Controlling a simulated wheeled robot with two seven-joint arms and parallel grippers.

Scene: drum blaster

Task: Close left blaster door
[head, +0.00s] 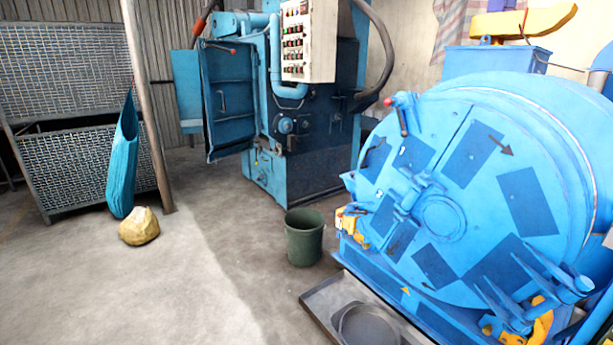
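The left blaster (318,130) is a tall blue and dark machine at the back centre. Its blue door (230,100) stands swung open to the left, with its ribbed face and a small handle (221,100) showing. A red-tipped lever (222,48) sits near the door's top. The opening beside the door is mostly hidden by the angle. Neither of my grippers shows in the head view, so I cannot see where they are relative to the door.
A large blue drum machine (470,190) fills the right side, with a metal tray (320,300) at its foot. A green bucket (304,240) stands before the blaster. A post (148,110), a blue bag (122,165) and a yellowish sack (139,227) are left. Left-front floor is clear.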

